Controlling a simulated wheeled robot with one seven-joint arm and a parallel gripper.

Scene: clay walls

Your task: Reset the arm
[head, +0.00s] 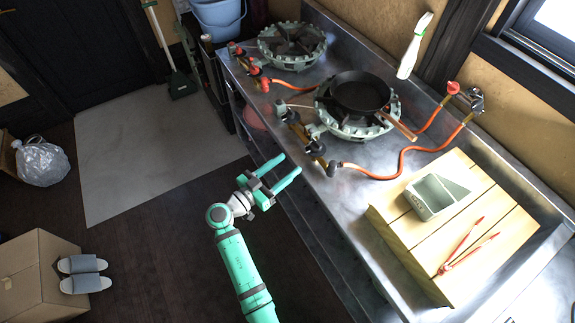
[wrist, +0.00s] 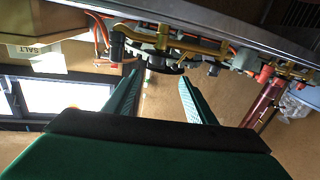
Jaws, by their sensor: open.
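My gripper (head: 284,172) is at the end of my green arm, in front of the steel counter's front edge in the head view. Its two green fingers are apart, with nothing between them. In the wrist view the open fingers (wrist: 160,98) point toward the stove fittings at the counter edge. The steel counter (head: 345,190) runs along the right side of the head view.
Two gas burners (head: 292,45) with orange hoses stand on the counter; the nearer carries a black pan (head: 360,92). A wooden board (head: 405,235) holds a grey-green container (head: 437,195) and red tongs (head: 465,248). A cardboard box (head: 35,270) with slippers (head: 84,274) stands lower left. The floor between is clear.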

